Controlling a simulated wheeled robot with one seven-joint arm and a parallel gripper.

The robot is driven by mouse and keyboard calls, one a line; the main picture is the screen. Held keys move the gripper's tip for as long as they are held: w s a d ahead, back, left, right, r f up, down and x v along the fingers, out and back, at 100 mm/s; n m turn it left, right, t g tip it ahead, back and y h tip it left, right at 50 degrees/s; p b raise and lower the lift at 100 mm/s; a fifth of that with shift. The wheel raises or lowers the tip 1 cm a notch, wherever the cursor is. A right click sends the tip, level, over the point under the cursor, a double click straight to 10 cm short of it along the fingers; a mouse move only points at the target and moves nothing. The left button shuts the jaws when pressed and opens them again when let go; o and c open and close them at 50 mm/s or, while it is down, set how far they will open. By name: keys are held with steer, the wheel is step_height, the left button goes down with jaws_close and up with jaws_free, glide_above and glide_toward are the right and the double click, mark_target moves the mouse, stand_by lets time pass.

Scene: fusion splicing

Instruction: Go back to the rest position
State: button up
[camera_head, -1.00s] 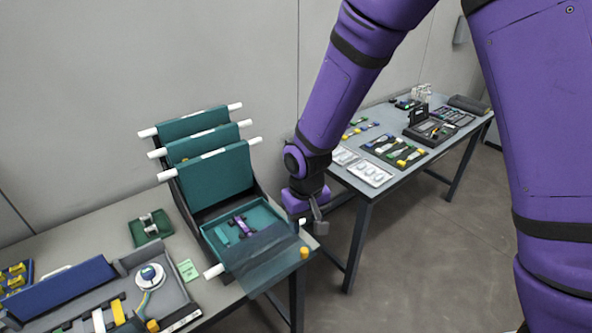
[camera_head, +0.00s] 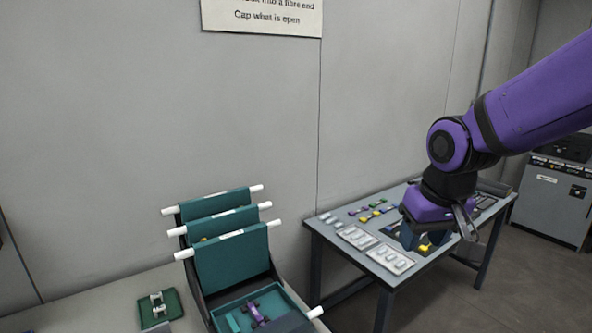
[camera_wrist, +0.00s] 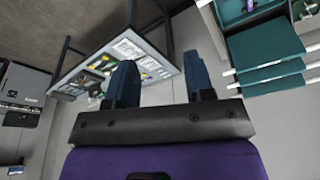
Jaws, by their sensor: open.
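My gripper (camera_head: 425,238) is at the right in the head view, raised in front of the far table. In the wrist view my gripper (camera_wrist: 162,84) shows two dark blue fingers standing wide apart with nothing between them. My purple arm reaches in from the upper right in the head view. The gripper hides part of the items on the far table.
The far table (camera_head: 330,235) holds white trays (camera_head: 391,259) and small coloured parts. The near bench (camera_head: 105,300) carries a rack of teal trays (camera_head: 232,258), the lowest holding a purple part (camera_head: 254,313), and a green holder (camera_head: 158,307). A grey cabinet (camera_head: 551,205) stands far right.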

steer(key=s+d+r+m+t, duration=0.1)
steer(key=s+d+r, duration=0.3)
steer(key=s, duration=0.3)
steer(key=s+d+r+t, duration=0.1)
steer(key=s+d+r, duration=0.3)
steer(key=s, duration=0.3)
steer(key=shift+d+r+m, duration=0.25)
steer(key=shift+d+m, duration=0.15)
steer(key=shift+d, duration=0.05)
